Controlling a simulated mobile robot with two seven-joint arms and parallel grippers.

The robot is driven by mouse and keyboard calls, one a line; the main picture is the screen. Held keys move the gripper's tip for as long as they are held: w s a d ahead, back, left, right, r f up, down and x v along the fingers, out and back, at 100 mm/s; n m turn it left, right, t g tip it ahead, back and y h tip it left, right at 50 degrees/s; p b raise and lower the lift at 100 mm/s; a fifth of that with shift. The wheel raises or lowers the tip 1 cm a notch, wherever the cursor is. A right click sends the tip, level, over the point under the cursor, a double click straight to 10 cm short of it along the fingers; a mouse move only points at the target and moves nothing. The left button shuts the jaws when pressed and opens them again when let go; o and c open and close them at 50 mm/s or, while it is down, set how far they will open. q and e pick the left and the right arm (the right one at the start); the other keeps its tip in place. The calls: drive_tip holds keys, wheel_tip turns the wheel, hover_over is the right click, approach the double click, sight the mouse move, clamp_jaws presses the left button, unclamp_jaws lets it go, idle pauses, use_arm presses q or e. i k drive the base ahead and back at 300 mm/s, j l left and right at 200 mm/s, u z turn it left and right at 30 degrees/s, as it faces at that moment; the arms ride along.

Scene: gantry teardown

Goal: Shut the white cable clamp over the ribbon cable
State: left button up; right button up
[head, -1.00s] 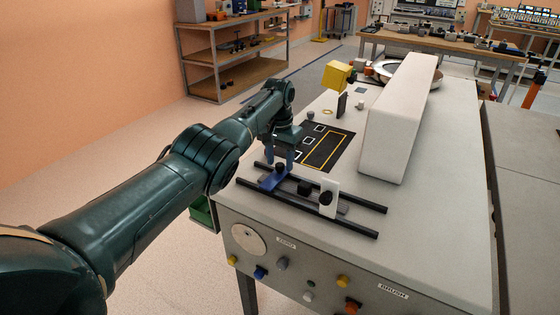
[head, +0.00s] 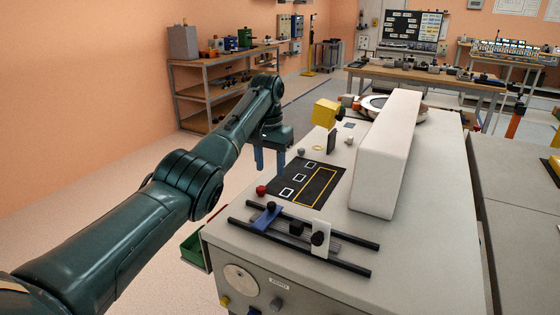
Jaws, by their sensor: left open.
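The white cable clamp (head: 323,245) is a narrow white plate with a black knob, standing across two black rails near the bench's front edge. I cannot tell whether it is fully shut. A grey strip (head: 338,243), which looks like the ribbon cable, lies between the rails and passes at the clamp; part of it is hidden. A blue clamp (head: 264,220) with a black knob sits at the rails' left end. My left gripper (head: 270,170) is open and empty, blue fingers pointing down, above and behind the blue clamp, apart from both clamps. My right gripper is not in view.
A black mat (head: 318,185) with white and yellow outlines lies behind the rails. A red ball-shaped knob (head: 261,190) is near its left corner. A long white block (head: 387,155) stands to the right. A black block (head: 297,228) sits between the clamps. The bench top right of the rails is clear.

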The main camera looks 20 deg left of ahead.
sight(320, 240)
drive_tip(key=k, duration=1)
